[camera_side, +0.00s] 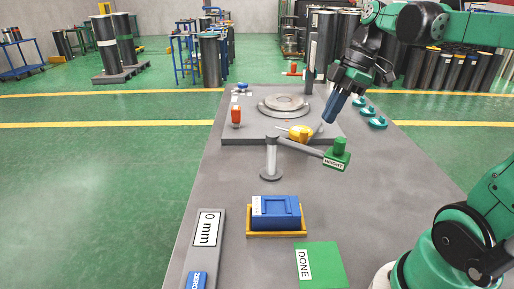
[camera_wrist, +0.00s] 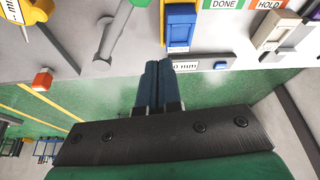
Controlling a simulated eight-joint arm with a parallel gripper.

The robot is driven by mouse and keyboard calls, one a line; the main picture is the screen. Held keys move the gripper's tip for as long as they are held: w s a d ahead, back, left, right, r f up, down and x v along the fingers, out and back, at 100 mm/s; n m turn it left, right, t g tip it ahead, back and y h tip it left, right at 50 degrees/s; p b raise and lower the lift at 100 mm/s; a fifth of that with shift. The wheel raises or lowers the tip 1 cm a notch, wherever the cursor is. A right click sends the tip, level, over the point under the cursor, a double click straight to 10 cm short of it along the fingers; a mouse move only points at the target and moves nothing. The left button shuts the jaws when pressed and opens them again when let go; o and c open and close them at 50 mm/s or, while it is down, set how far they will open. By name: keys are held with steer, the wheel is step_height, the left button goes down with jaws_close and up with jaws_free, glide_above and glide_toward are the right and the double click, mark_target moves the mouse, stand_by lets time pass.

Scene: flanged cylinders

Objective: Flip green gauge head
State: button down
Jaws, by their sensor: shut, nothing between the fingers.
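The green gauge head (camera_side: 338,153), labelled HEIGHT, sits at the right end of a grey swing arm on a post (camera_side: 270,158) in the side view. A bit of green at the top edge of the wrist view (camera_wrist: 140,3) looks like the same head, mostly cut off. My gripper (camera_side: 328,121) has dark blue fingers pointing down, apart from the head and behind it in the side view. In the wrist view the fingers (camera_wrist: 160,64) are together with nothing between them.
A blue block (camera_side: 276,211) sits in a yellow tray in front of the post. A green DONE pad (camera_side: 320,265) and a 0 mm plate (camera_side: 207,230) lie nearer. A yellow piece (camera_side: 300,132), red piece (camera_side: 236,117) and round flange (camera_side: 284,104) are behind. Bare tabletop lies left of the post.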

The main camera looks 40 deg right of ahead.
steer(key=shift+v, duration=1.75)
steer(key=shift+w, duration=0.2)
steer(key=a+f+m+t+h, duration=0.3)
steer(key=a+f+m+t, duration=0.1)
steer(key=a+f+m, duration=0.6)
steer(key=shift+w+a+m+t, duration=0.4)
steer(key=shift+a, duration=0.55)
